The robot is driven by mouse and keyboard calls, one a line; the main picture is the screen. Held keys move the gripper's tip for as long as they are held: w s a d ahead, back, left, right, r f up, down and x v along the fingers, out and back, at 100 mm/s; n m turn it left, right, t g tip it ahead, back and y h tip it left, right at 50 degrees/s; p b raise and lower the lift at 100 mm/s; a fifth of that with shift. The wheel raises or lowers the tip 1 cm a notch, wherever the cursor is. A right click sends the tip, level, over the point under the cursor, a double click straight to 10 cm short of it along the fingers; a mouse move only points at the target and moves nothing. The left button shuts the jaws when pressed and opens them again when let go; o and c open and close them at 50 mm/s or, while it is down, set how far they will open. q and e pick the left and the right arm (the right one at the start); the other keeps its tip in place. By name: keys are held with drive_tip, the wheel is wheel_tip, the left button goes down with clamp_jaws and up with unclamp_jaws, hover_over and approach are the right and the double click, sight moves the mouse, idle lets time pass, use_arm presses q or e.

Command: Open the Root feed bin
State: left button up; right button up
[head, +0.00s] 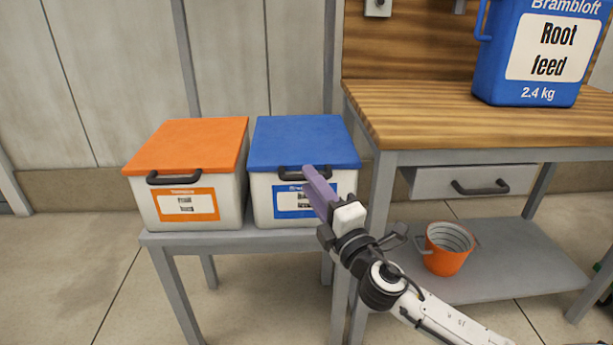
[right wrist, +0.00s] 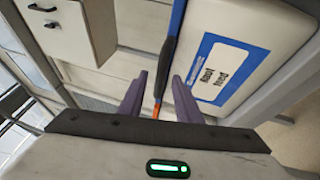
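The Root feed bin (head: 263,205) is a white box with a blue lid (head: 305,140), a dark handle (head: 288,173) at the lid's front edge and a blue label. Its lid is down. In the right wrist view the label (right wrist: 217,74) reads "Root feed". My right gripper (head: 309,170) is at the front of this lid, over the right part of the handle. In the right wrist view the two purple fingers (right wrist: 159,76) stand apart, with the dark handle and blue lid edge in line between them. I cannot tell whether they touch the handle. My left gripper is out of view.
A white bin with an orange lid (head: 190,143) stands to the left on the same grey stand (head: 240,236). To the right is a wooden-topped bench (head: 430,110) with a blue Root feed jug (head: 485,75), a drawer (head: 430,183) and an orange bucket (head: 440,262) below.

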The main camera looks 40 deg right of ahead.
drive_tip(key=shift+x, duration=1.55)
clamp_jaws()
